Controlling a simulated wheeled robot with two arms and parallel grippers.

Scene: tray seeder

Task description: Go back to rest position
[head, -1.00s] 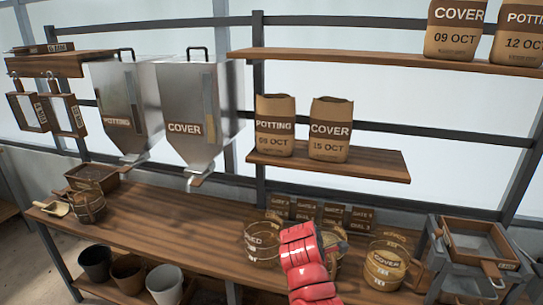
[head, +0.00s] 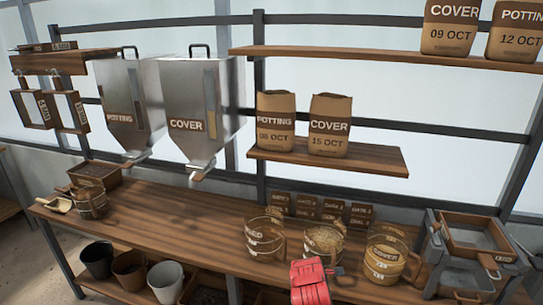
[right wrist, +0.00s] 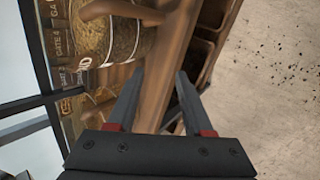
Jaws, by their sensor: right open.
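My right arm comes in from the bottom of the head view. Its red wrist is low, at the front edge of the bench (head: 170,222), and the dark right gripper (head: 334,270) shows only small there. In the right wrist view the two fingers of the right gripper (right wrist: 157,95) stand apart with nothing between them. A clear jug with grainy brown contents (right wrist: 115,38) is beyond the fingers, apart from them. My left gripper is not in view.
On the bench are a left jug (head: 264,240), a middle jug (head: 324,243) and a COVER jug (head: 386,262). A sieve box (head: 474,238) stands at the right. POTTING (head: 122,95) and COVER (head: 190,100) hoppers hang behind. Several pots (head: 165,282) sit below.

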